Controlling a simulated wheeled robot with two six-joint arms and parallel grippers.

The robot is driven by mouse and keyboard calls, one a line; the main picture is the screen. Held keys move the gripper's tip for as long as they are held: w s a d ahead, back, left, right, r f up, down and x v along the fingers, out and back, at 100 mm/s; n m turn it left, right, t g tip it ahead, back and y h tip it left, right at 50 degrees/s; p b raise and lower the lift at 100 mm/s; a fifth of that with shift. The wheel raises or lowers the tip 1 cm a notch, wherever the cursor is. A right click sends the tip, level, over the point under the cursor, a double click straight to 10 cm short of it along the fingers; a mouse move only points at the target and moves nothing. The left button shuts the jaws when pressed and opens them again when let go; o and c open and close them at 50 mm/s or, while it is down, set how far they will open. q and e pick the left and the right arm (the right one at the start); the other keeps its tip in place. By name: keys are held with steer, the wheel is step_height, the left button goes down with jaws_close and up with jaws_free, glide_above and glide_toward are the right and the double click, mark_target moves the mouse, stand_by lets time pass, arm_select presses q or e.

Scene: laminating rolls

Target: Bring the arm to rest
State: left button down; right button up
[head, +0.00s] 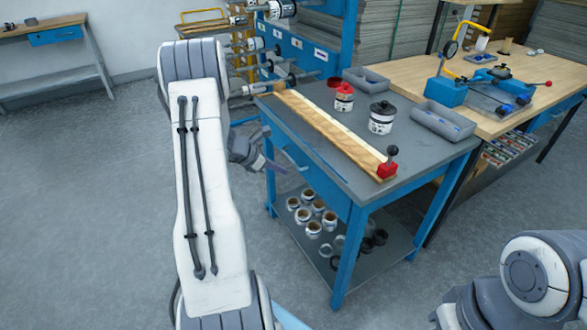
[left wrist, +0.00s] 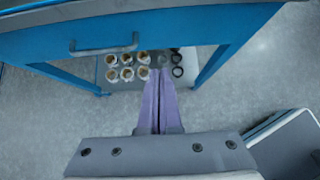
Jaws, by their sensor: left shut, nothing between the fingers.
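My left arm comes up through the middle left of the head view. Its gripper (head: 275,167) hangs beside the left side of the blue workbench (head: 350,228), below the bench top's level, partly hidden behind the arm. In the left wrist view the two purple fingers of my left gripper (left wrist: 160,72) lie together, shut and empty. They point toward the bench's lower shelf, under the drawer handle (left wrist: 104,46). Part of my right arm shows at the lower right of the head view; its gripper is out of view.
Several rolls (head: 313,228) stand on the lower shelf. A wooden table (head: 550,70) stands behind. Floor at left is clear.

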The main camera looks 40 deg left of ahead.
arm_select(q)
steer(key=shift+s+r, duration=0.15)
steer(key=s+d+r+m+g+h+p, duration=0.15)
steer(key=d+r+m, duration=0.3)
steer(key=d, duration=0.45)
steer(key=d+r+m+g+p, duration=0.1)
steer(key=d+r+m+g, duration=0.1)
steer(key=d+r+m, duration=0.45)
steer(key=s+d+r+m+g+h+p, duration=0.1)
steer(key=d+m+g+p, duration=0.15)
steer(key=d, duration=0.85)
steer(key=s+d+r+m+g+y+p, duration=0.1)
steer(key=s+d+r+m+p, duration=0.1)
steer(key=s+d+r+m, duration=0.4)
steer(key=s+d+r+m+g+y+p, duration=0.2)
steer(key=s+d+m, duration=0.5)
steer(key=s+m, duration=0.25)
steer(key=s+r+m+y+p, duration=0.2)
steer(key=s+r+m, duration=0.1)
steer(key=s+m, duration=0.6)
steer(key=shift+s+r+t, duration=0.3)
steer(key=shift+s+t, duration=0.1)
steer(key=shift+s, duration=0.35)
